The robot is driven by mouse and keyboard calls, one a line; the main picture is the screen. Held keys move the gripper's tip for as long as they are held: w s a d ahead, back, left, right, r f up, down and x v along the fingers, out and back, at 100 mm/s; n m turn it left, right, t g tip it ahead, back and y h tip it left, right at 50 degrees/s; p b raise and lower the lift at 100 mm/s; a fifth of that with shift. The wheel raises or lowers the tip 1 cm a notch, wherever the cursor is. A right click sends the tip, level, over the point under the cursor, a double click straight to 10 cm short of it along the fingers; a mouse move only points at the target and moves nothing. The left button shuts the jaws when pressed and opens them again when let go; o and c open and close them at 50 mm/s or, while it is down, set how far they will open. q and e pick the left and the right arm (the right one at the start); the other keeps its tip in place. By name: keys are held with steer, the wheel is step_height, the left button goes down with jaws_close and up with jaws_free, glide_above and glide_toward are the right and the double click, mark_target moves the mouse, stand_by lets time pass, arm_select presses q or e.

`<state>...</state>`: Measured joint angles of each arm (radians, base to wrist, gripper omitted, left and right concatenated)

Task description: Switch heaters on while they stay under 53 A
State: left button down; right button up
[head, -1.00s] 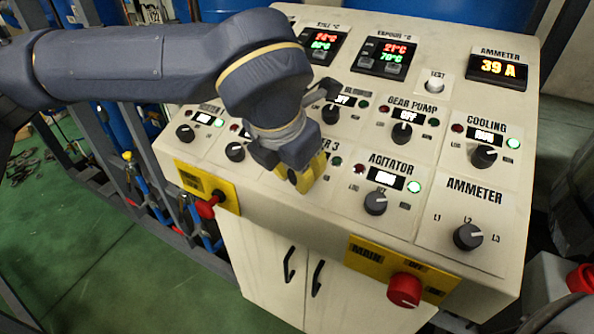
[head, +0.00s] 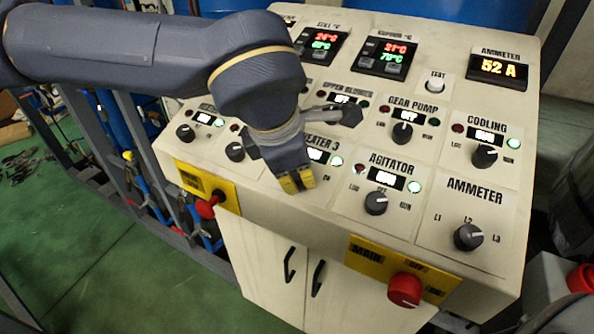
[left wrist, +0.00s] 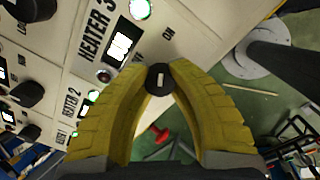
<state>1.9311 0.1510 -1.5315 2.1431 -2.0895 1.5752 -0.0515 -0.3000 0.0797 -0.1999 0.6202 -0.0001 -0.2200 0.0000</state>
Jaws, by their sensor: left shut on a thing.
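The ammeter display (head: 498,68) reads 52 A. My left gripper (head: 298,182) is at the heater 3 panel (head: 325,145), its yellow fingers pointing down at the console. In the left wrist view its fingertips (left wrist: 160,72) are shut on the black heater 3 knob (left wrist: 159,80). The heater 3 green lamp (left wrist: 139,9) is lit, also in the head view. The heater 2 knob (head: 235,152) is left of my gripper; a green lamp beside its label (left wrist: 93,95) glows in the wrist view. The heater 1 knob (head: 185,133) is at far left, its green lamp lit. My right gripper is not in view.
The agitator knob (head: 375,203) is just right of my gripper, and the ammeter selector (head: 467,237) stands further right. A red main switch (head: 404,290) and a red knob on a yellow plate (head: 207,207) stick out from the console front. My arm covers part of the upper panels.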

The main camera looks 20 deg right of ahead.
arm_select(q)
steer(key=shift+d+r, duration=0.1)
steer(key=shift+d, duration=0.05)
steer(key=c, duration=1)
jaws_free()
steer(key=shift+c, duration=0.2)
steer(key=v, duration=1.2)
